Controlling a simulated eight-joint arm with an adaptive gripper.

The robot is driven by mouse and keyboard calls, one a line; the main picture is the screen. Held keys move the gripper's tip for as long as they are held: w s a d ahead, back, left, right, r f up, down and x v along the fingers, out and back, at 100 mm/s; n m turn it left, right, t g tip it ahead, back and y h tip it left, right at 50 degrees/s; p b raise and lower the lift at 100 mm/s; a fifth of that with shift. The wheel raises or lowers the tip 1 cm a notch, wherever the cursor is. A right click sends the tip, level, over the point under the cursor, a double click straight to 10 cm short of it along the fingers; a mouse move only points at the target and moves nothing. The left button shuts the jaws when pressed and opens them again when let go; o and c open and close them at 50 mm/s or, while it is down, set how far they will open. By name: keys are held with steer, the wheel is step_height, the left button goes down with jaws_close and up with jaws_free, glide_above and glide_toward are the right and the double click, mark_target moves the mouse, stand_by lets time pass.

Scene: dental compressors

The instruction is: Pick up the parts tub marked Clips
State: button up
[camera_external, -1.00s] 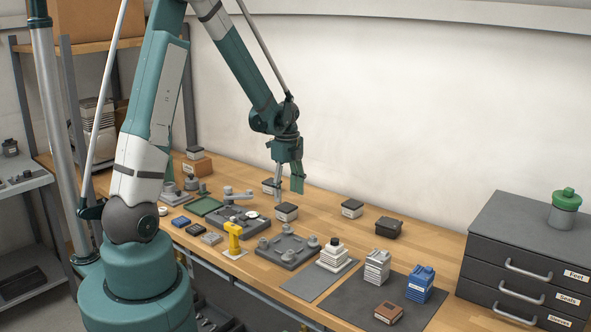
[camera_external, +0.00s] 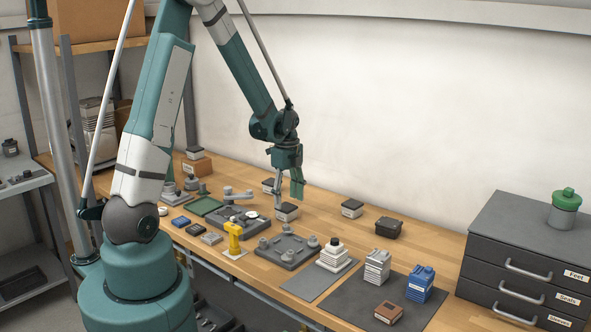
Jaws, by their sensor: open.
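Several small parts tubs with dark lids and pale labels stand on the bench; their labels are too small to read, so I cannot tell which is marked Clips. One tub (camera_external: 287,213) is directly below my gripper (camera_external: 287,202). My gripper points down and is open, its fingers close around or just above that tub's lid; I cannot tell whether they touch it. Another tub (camera_external: 268,186) stands behind and left, partly hidden by the gripper. A third tub (camera_external: 352,209) stands to the right.
A black lidded box (camera_external: 388,228) is further right. A drawer cabinet (camera_external: 510,240) closes the right end.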

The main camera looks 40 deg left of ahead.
mark_target(286, 206)
steer(key=shift+f, duration=0.15)
steer(key=shift+a+f, duration=0.15)
steer(key=shift+f, duration=0.55)
steer(key=shift+a+f, duration=0.1)
steer(key=shift+f, duration=1.65)
steer(key=c, duration=1)
